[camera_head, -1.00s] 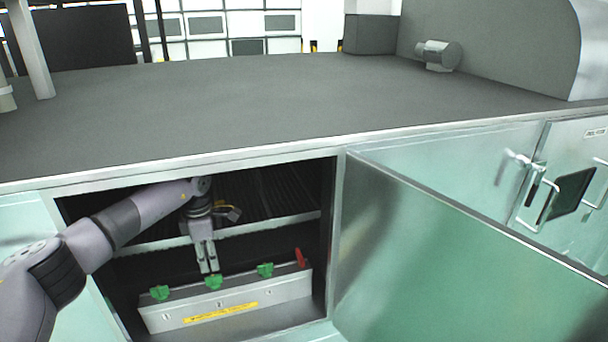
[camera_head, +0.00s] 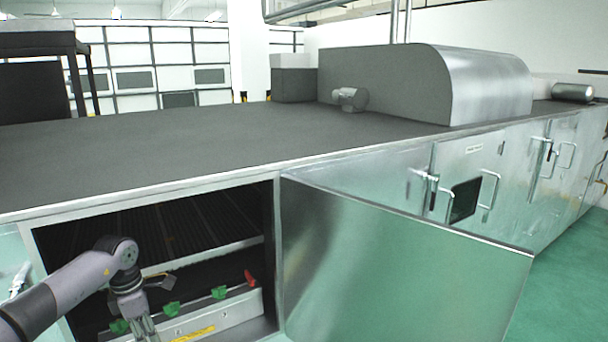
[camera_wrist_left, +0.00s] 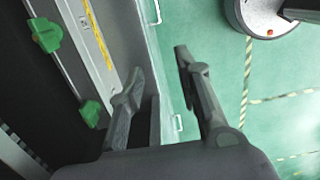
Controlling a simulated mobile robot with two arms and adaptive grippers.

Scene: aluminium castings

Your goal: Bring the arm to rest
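My left arm (camera_head: 70,290) comes in from the left in the head view and bends down at the wrist in front of the open compartment. My left gripper (camera_head: 146,330) points down near the bottom edge, where its tips are cut off. In the left wrist view my left gripper (camera_wrist_left: 158,62) has its two fingers apart, with nothing between them. It is outside a grey box (camera_head: 238,309) with green knobs (camera_head: 219,292) and a red lever (camera_head: 250,278). My right arm is not visible.
The compartment door (camera_head: 390,270) stands open to the right of the opening. A wide grey top (camera_head: 200,150) lies above, with a metal-ended hood (camera_head: 480,85) at the back right. Green floor (camera_head: 575,270) is clear at the right.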

